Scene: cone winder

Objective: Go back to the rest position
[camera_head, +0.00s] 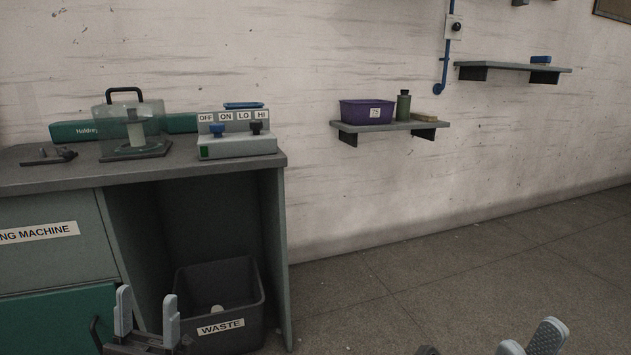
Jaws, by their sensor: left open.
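My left gripper (147,318) shows at the bottom left. Its two grey fingers point up and stand apart, with nothing between them. It is in front of the bench, left of the waste bin. My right gripper (529,345) shows only by its grey fingertips at the bottom right edge, over the floor. The rest of it is cut off, and I cannot tell how far its jaws are apart.
The winding bench (95,178) bears a clear-covered unit (131,125) and a switch box (236,146). A waste bin (221,327) stands under it. A wall shelf (388,127) holds a purple bin (367,112) and a green bottle (403,106). The floor (450,265) at right is clear.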

